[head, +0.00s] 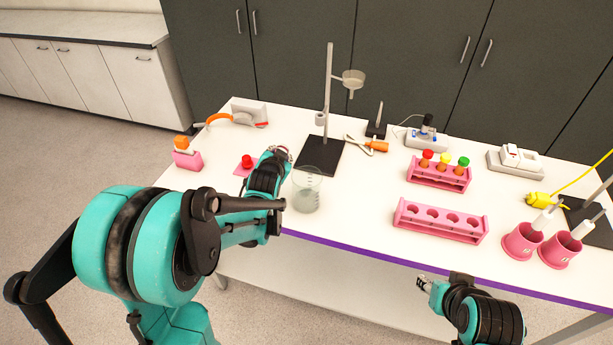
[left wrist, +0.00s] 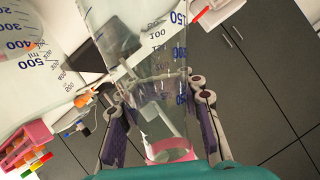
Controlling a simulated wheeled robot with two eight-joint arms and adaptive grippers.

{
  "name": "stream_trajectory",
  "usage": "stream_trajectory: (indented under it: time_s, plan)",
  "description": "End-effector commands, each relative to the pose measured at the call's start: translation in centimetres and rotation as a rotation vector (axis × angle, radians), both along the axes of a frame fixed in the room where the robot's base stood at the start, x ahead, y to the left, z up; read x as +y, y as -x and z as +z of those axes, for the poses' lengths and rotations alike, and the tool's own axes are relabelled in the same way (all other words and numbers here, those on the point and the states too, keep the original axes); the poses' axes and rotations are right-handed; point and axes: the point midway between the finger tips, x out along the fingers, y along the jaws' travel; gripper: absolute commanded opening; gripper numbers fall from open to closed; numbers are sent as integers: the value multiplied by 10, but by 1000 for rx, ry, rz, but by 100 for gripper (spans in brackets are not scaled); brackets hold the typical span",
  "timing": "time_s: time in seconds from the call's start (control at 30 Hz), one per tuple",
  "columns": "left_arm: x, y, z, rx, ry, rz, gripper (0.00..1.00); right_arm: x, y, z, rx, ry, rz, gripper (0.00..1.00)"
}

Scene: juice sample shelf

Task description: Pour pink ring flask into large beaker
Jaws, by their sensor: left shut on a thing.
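The pink ring flask (left wrist: 150,75) is a clear vessel with blue graduation marks and a pink band (left wrist: 170,150) low in the left wrist view. My left gripper (left wrist: 162,100) is shut around it. In the head view my left gripper (head: 279,153) is at the left rear of the large beaker, and the flask is hard to make out there. The large beaker (head: 307,191) stands upright on the table and looks clear with greyish contents. Its marked wall (left wrist: 40,45) shows at upper left in the left wrist view, beside the flask. My right gripper (head: 423,283) is low, off the front edge; its jaws are too small to read.
A stand with a ring (head: 320,152) rises behind the beaker. Pink racks (head: 440,220) and pink cups (head: 522,241) are to the right. Bare table lies between the beaker and the empty rack.

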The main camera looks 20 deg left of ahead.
Motion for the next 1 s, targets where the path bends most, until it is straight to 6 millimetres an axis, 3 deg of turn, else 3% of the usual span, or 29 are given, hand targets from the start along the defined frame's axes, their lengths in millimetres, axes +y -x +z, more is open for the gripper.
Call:
stream_trajectory:
  time_s: [0.37,0.7,1.0]
  plan:
    - [11,-1,-49,11,254,6,0,0,0,-40,0,0,0,40]
    - [15,-1,-37,21,423,6,0,0,0,-30,0,0,0,40]
    - [15,-1,-36,22,445,5,0,0,0,-30,0,0,0,40]
